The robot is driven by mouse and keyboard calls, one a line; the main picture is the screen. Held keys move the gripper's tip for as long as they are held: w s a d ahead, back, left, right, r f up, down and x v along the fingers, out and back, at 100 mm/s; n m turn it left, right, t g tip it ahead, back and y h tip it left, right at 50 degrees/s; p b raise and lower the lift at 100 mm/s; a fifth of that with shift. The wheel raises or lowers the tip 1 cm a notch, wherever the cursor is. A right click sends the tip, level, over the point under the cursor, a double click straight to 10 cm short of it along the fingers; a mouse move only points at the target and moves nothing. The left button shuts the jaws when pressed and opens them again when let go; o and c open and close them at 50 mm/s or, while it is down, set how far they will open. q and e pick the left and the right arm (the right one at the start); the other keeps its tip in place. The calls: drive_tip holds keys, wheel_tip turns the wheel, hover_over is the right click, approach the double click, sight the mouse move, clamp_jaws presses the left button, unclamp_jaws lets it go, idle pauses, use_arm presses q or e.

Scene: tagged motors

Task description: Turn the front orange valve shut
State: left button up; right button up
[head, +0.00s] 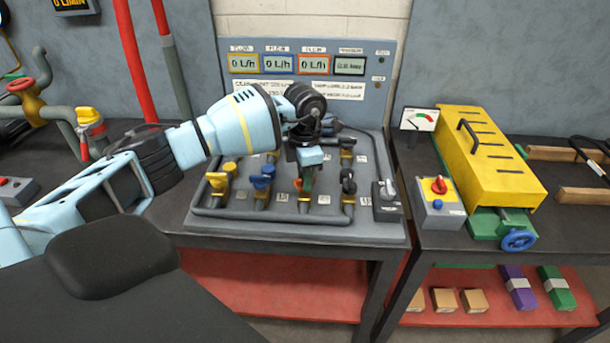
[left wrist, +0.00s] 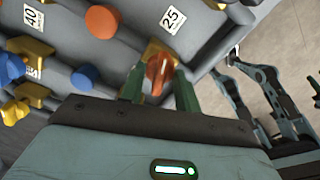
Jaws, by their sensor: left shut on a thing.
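The front orange valve (left wrist: 158,73) has an orange handle on a brass-coloured body, next to a label reading 25 in the left wrist view. My left gripper (left wrist: 160,88) has its green fingers on either side of this handle and is shut on it. In the head view my left gripper (head: 304,182) reaches down from above to the front row of the grey valve panel (head: 270,229). There the gripper hides much of the orange valve. My right gripper is not in view.
A yellow valve (head: 217,180) and a blue valve (head: 262,180) stand left of the gripper. A dark-handled valve (head: 348,184) stands close on its right. Displays (head: 313,64) reading 0 L/h are behind. A yellow-covered unit (head: 490,160) is on the right table.

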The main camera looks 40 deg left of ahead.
use_arm(q)
drive_tip(key=shift+f+m, duration=0.1)
drive_tip(key=shift+m, duration=2.1)
drive_tip(key=o, duration=1)
